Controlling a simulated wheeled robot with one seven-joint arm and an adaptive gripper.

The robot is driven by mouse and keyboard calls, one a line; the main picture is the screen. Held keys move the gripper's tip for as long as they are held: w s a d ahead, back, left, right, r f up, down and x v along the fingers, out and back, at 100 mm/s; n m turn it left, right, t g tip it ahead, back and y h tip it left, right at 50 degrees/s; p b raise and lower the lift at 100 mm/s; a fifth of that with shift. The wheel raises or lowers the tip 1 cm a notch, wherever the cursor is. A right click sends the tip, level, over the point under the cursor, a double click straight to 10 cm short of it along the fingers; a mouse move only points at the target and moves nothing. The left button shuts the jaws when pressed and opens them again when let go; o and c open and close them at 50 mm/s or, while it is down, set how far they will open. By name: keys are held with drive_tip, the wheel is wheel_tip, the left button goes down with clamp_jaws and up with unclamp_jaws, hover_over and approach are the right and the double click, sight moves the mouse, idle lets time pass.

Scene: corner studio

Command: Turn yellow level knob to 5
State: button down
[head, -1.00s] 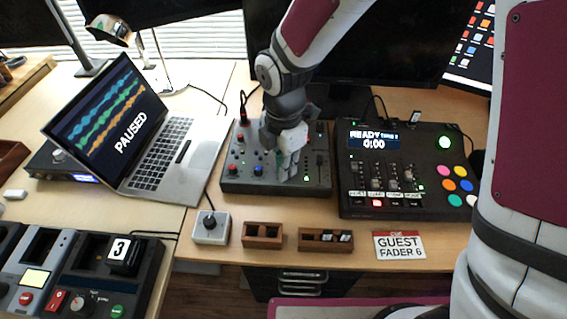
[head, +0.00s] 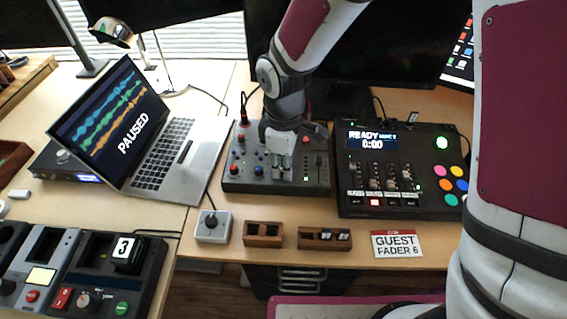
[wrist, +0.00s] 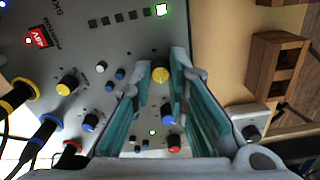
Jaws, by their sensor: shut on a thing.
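The grey mixer (head: 240,183) sits on the desk in the middle of the head view, with small coloured knobs on its face. My gripper (head: 279,172) points down onto the mixer's front part. In the wrist view a yellow knob (wrist: 160,73) lies between the tips of my gripper (wrist: 163,66), and the gripper is shut on it. The knob's pointer and scale are too small to read, so its setting cannot be told. A second yellow knob (wrist: 67,86) stands to the left on the same panel. In the head view my gripper hides the held knob.
A black fader console (head: 400,212) stands close on the mixer's right. An open laptop (head: 180,185) is on its left. A small box with a black knob (head: 212,227), wooden holders (head: 263,235) and a "GUEST FADER 6" card (head: 397,244) lie in front.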

drive_tip(key=m, duration=0.4)
drive_tip(key=shift+m, duration=0.3)
drive_tip(key=m+p, duration=0.1)
drive_tip(key=m, duration=0.2)
drive_tip(key=shift+s+m, duration=0.1)
drive_tip(key=shift+m, duration=0.3)
drive_tip(key=m+p, duration=0.1)
drive_tip(key=m, duration=0.3)
drive_tip(key=shift+p, duration=0.4)
drive_tip(key=shift+m+p, duration=0.65)
drive_tip(key=shift+m, duration=0.95)
drive_tip(key=c, duration=1.6)
unclamp_jaws()
drive_tip(key=shift+o, duration=0.3)
